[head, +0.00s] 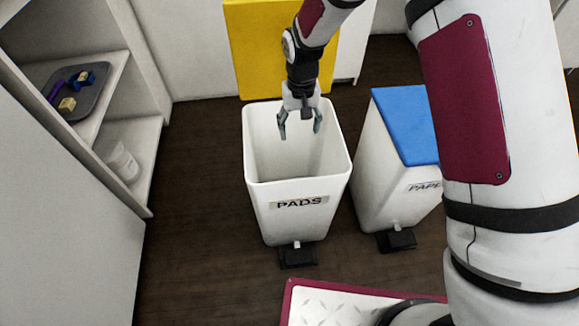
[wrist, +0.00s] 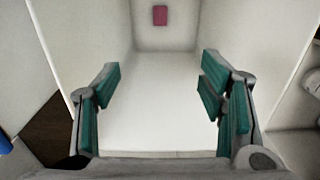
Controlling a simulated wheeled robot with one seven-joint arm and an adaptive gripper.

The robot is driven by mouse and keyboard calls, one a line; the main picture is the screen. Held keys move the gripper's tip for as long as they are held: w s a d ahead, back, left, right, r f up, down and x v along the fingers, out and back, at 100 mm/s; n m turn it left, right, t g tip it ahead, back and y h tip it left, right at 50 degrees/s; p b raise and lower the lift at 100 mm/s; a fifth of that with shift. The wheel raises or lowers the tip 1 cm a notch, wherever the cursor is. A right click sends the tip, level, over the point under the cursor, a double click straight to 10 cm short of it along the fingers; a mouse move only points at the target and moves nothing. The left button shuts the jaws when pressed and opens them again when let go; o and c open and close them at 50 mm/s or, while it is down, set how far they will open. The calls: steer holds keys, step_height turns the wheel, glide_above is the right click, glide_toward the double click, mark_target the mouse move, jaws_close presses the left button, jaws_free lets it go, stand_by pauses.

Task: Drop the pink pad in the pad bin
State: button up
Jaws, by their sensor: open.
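The pad bin (head: 297,215) is a tall white bin labelled PADS, standing on the floor with its top open. Its yellow lid (head: 262,50) stands raised behind it. My gripper (head: 300,125) points down into the bin's mouth, with its fingers apart and empty. In the wrist view, the green-padded fingers (wrist: 160,95) are spread wide inside the white walls. The small pink pad (wrist: 160,15) lies inside the bin, beyond the fingertips and apart from them, apparently on the bottom. The pad is hidden in the head view.
A white bin with a blue lid (head: 404,120), its label partly hidden, stands shut to the right. A shelf unit at left holds a grey tray (head: 90,97) of small items and a white container (head: 122,162). Dark floor lies clear between shelf and bin.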

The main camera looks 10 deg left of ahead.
step_height(320, 180, up, 12)
stand_by(0.5)
stand_by(0.3)
